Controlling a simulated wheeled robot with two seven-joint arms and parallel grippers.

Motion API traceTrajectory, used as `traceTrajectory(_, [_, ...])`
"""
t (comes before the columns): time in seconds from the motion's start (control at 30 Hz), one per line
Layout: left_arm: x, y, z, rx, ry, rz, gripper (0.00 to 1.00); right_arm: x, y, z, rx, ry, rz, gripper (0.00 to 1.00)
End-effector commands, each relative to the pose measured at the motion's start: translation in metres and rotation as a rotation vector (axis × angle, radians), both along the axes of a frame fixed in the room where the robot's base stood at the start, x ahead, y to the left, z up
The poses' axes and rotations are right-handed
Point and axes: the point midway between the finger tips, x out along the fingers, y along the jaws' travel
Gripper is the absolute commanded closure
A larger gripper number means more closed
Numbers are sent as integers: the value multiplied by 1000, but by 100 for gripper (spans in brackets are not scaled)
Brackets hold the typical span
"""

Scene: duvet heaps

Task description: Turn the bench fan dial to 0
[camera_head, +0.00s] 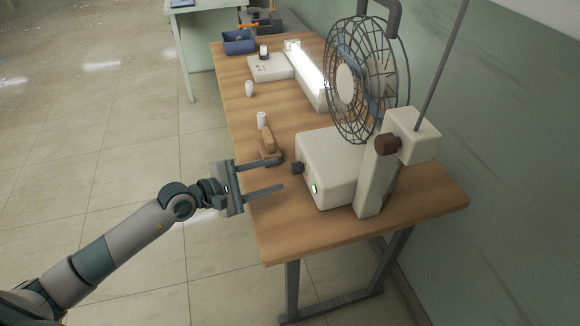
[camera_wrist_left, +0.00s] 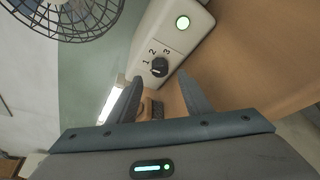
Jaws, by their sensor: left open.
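The bench fan (camera_head: 345,85) stands on a wooden bench, with a cream box (camera_head: 328,165) at its base. The black dial (camera_head: 297,168) sticks out of the box's left face. In the left wrist view the dial (camera_wrist_left: 159,67) shows with the numbers 1, 2 and 3 around it; I cannot tell which mark it points to. A lit green-white round lamp (camera_wrist_left: 183,22) is on the same face. My left gripper (camera_head: 281,174) is open and empty, its two fingers reaching over the bench edge towards the dial, apart from it. My right gripper is not in view.
A brown brush-like block (camera_head: 269,143) lies just beyond the gripper, with small white cylinders (camera_head: 262,120) behind it. A lit tube lamp (camera_head: 308,78), a white box (camera_head: 270,67) and a blue bin (camera_head: 239,41) stand farther back. The bench front (camera_head: 330,231) is clear.

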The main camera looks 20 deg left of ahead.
Motion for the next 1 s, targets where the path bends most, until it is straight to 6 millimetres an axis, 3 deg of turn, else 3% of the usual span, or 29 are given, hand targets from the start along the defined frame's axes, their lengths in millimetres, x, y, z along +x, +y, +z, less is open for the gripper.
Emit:
traceTrajectory(0.2, [29, -23, -7, -2, -1, -1, 55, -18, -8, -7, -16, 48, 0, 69])
traceTrajectory(0.4, [46, -36, -13, -1, 0, -1, 55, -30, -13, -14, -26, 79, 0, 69])
traceTrajectory(0.83, [51, -40, -16, 0, 0, 0, 55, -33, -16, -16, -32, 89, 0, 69])
traceTrajectory(0.87, [51, -40, -16, 0, 0, 0, 58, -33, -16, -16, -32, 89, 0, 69])
traceTrajectory(1.0, [51, -40, -16, 0, 0, 0, 91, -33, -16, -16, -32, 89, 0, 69])
